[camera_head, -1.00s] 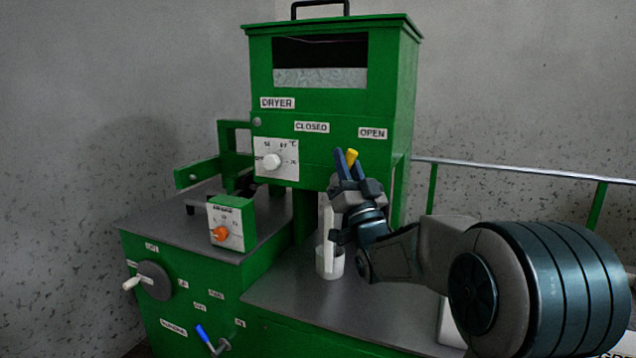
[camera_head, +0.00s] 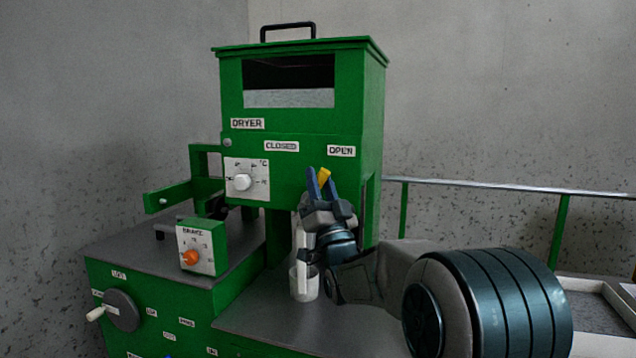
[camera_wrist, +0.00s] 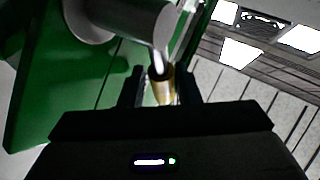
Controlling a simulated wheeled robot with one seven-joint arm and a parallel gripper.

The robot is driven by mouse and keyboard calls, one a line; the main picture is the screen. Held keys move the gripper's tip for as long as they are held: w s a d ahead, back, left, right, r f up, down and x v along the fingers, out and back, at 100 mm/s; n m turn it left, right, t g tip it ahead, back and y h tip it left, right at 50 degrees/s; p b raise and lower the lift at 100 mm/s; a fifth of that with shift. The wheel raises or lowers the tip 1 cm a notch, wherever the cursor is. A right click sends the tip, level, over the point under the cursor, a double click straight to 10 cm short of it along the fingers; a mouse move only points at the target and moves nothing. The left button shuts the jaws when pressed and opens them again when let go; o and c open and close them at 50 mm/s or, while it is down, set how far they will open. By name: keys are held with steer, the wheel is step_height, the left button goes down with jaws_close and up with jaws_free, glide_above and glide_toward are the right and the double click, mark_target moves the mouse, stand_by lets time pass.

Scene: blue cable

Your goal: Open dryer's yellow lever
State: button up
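The dryer (camera_head: 376,120) is a tall green box with CLOSED and OPEN labels on its front. Its yellow lever (camera_head: 324,175) shows just below the OPEN label (camera_head: 341,151), to the right of the CLOSED label (camera_head: 281,146). My gripper (camera_head: 320,184) is at the lever, with its blue fingers around the yellow tip. In the wrist view the yellow end (camera_wrist: 162,92) lies between my two dark fingers, with small gaps seeming to show on both sides. The lever's base is hidden by my gripper in the head view.
A white cup-like container (camera_head: 303,281) stands below the dryer, beside my wrist. A dial (camera_head: 243,182) is on the dryer's front left. A small green box with an orange knob (camera_head: 190,257) is at left. A railing (camera_head: 480,186) runs behind at right.

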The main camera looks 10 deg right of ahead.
steer(key=shift+y, duration=0.3)
steer(key=v, duration=1.3)
steer(key=shift+s+f, duration=0.25)
steer(key=shift+s, duration=0.05)
